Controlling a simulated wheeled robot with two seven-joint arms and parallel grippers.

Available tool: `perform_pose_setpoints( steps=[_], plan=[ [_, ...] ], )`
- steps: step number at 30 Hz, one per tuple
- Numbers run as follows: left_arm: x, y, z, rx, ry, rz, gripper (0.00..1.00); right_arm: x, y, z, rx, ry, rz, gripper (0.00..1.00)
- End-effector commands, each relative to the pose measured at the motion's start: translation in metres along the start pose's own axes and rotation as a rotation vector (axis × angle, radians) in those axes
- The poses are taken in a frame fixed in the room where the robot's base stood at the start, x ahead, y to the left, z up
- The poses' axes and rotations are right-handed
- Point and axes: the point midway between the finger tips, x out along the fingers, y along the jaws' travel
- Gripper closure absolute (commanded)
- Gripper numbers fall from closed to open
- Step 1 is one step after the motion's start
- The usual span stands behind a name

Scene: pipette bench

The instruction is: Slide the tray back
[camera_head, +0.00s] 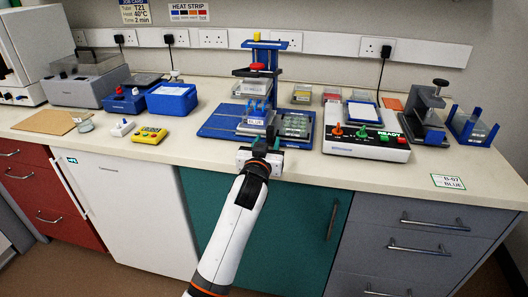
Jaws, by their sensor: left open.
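A blue pipetting stand with a tall blue post (256,60) stands at the middle of the bench. On its flat blue base (222,122) is what looks like the sliding tray, a grey-edged piece (297,126) carrying a clear multi-well plate. My left gripper (262,150) is open at the front edge of the stand, just in front of the BLUE block and the tray. Whether its fingers touch the tray cannot be told, as the wrist hides the contact. My right gripper is not in view.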

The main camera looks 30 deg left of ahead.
Motion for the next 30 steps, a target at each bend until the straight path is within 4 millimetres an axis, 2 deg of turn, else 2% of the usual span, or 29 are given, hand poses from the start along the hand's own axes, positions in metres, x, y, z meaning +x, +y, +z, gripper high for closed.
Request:
perform_pose_setpoints(
  steps=[3, 9, 26, 29, 30],
  plan=[
    [-0.021, -0.001, -0.001, -0.001, 0.0, -0.001, 0.58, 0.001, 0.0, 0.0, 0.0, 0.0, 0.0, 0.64],
    [-0.04, -0.001, 0.0, 0.0, 0.0, -0.001, 0.58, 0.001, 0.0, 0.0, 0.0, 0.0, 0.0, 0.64],
    [-0.043, -0.001, -0.001, 0.0, 0.002, -0.001, 0.58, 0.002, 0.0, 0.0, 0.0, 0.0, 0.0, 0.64],
    [-0.05, 0.001, -0.014, 0.009, 0.041, -0.001, 0.58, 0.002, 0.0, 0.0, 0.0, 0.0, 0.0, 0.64],
    [-0.057, 0.002, -0.025, 0.015, 0.077, -0.003, 0.58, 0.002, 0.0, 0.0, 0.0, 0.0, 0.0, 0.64]
  ],
)
